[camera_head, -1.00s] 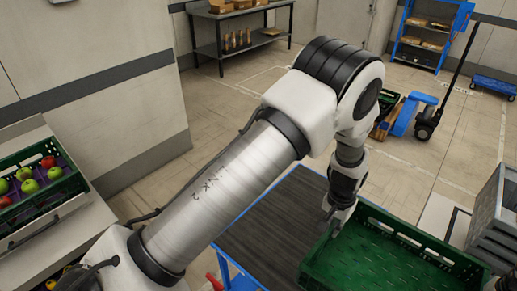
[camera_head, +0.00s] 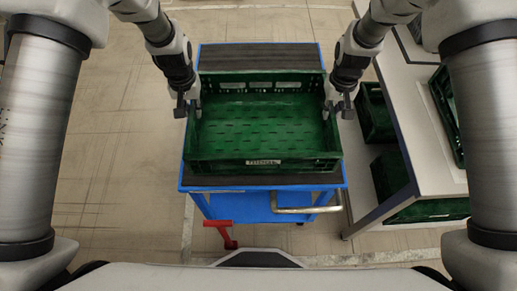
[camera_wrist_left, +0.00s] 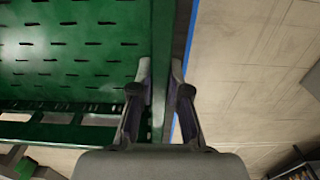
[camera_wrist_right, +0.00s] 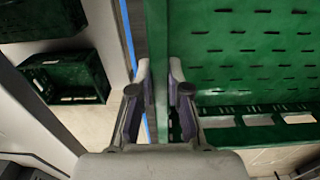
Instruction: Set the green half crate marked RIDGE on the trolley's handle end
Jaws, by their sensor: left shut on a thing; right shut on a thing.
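An empty green half crate (camera_head: 264,160) is over the black deck of the blue trolley, towards its near end. The label (camera_head: 264,162) on its near wall is too small to read surely. My left gripper (camera_head: 188,104) is shut on the crate's left wall, and the left wrist view shows its fingers (camera_wrist_left: 160,85) either side of that wall. My right gripper (camera_head: 338,106) is shut on the right wall, its fingers (camera_wrist_right: 160,85) likewise straddling it. The crate looks level; I cannot tell if its base touches the deck (camera_head: 260,57). A pale bar (camera_head: 305,210) shows at the trolley's near right.
A white-topped table (camera_head: 410,120) stands close on the trolley's right, with green crates (camera_head: 377,112) below and another (camera_head: 447,110) at its top right. A red pedal (camera_head: 223,232) sticks out at the trolley's near side. The floor to the left is clear.

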